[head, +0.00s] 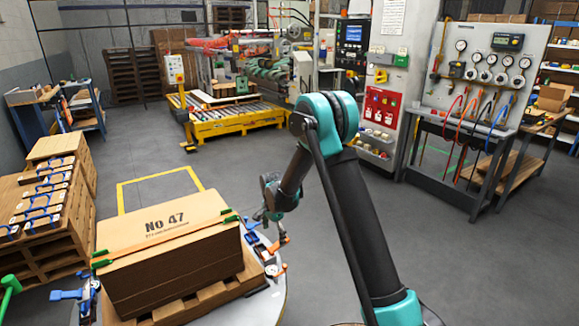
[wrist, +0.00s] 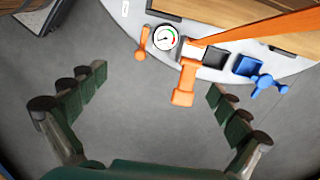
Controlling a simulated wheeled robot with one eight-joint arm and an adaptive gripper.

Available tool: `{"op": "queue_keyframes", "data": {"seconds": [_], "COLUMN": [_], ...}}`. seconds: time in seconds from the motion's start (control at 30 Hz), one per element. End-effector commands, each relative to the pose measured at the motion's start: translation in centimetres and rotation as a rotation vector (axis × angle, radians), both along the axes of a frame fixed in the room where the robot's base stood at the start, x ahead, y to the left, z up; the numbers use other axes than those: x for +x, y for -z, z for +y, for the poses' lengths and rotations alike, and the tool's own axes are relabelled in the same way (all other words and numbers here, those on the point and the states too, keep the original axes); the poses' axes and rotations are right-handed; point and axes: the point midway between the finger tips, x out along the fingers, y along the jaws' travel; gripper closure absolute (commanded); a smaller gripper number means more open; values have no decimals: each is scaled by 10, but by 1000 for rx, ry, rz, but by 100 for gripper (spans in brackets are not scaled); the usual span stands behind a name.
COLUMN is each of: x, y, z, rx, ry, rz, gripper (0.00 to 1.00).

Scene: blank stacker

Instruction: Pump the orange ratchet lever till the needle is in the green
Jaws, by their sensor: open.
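The orange ratchet lever (wrist: 184,88) sticks out past the rim of the round grey table in the wrist view, in front of a stack of blanks. An orange strap (wrist: 262,26) runs from it over the stack. A small round gauge (wrist: 165,38) with a red and green band sits just left of it; the needle is too small to read surely. My gripper (wrist: 155,88) is open and empty, its dark green fingers spread wide on both sides of the lever, apart from it. In the head view the orange lever (head: 283,240) shows at the stack's right, near my gripper (head: 276,212).
A smaller orange handle (wrist: 142,42) stands left of the gauge and a blue handle (wrist: 262,80) to the right. The boxed stack marked No 47 (head: 170,225) rests on a pallet (head: 205,300) on the round table. Floor right of it is clear.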

Motion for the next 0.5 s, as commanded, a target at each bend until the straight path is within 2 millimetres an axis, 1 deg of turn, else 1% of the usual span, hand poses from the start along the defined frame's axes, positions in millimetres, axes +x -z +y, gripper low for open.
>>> {"op": "queue_keyframes", "data": {"seconds": [0.17,0.27,0.4,0.5], "x": [-14,-28,-52,-72], "y": [-39,-64,-95,-113], "z": [-40,-68,-105,-130], "rx": [12,17,18,13], "ry": [-87,-160,-263,-334], "rz": [-33,-61,-101,-131], "gripper": [0,0,0,0]}}
